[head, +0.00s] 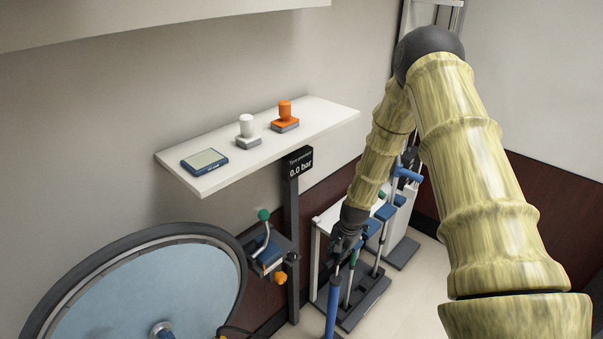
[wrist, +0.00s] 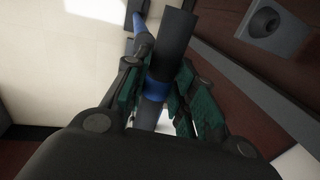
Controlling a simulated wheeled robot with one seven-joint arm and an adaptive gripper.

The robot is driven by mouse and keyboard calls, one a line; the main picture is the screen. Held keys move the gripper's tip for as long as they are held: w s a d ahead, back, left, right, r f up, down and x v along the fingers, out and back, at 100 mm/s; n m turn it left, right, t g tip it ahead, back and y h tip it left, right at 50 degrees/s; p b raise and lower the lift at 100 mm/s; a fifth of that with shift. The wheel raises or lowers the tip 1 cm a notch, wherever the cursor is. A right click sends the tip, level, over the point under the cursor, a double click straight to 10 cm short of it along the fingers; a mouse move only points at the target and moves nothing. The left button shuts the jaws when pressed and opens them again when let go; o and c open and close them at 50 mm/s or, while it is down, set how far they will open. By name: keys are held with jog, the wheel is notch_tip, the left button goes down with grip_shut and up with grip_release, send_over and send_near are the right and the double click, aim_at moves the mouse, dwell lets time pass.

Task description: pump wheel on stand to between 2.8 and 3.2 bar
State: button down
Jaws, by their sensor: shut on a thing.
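The wheel (head: 130,290), a light blue disc with a dark tyre, stands at the lower left of the head view; its lower part is cut off. A black display (head: 300,163) beside it reads tyre pressure 0.0 bar. A floor pump with a blue barrel (head: 332,312) is at the bottom centre. My gripper (head: 346,238) is at the top of this pump. In the wrist view my gripper (wrist: 158,88) is shut on the dark pump handle (wrist: 176,40), which crosses between the green-padded fingers with a blue part there. The pump's foot is out of view.
A white shelf (head: 215,178) holds a blue device with a screen (head: 205,161), a white fitting (head: 247,128) and an orange fitting (head: 285,115). A crank with a green knob (head: 263,215) stands beside the wheel. Other blue-handled equipment (head: 408,174) stands behind my gripper.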

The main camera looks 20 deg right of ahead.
jog(key=shift+s+f+b, duration=0.1)
jog(key=shift+f+b, duration=0.4)
jog(key=shift+f, duration=0.95)
jog(key=shift+f+b, duration=1.7)
jog(key=shift+f, duration=1)
jog(key=shift+r, duration=0.1)
jog(key=c, duration=1.2)
grip_release()
jog(key=shift+o, duration=0.2)
jog(key=shift+r, duration=0.15)
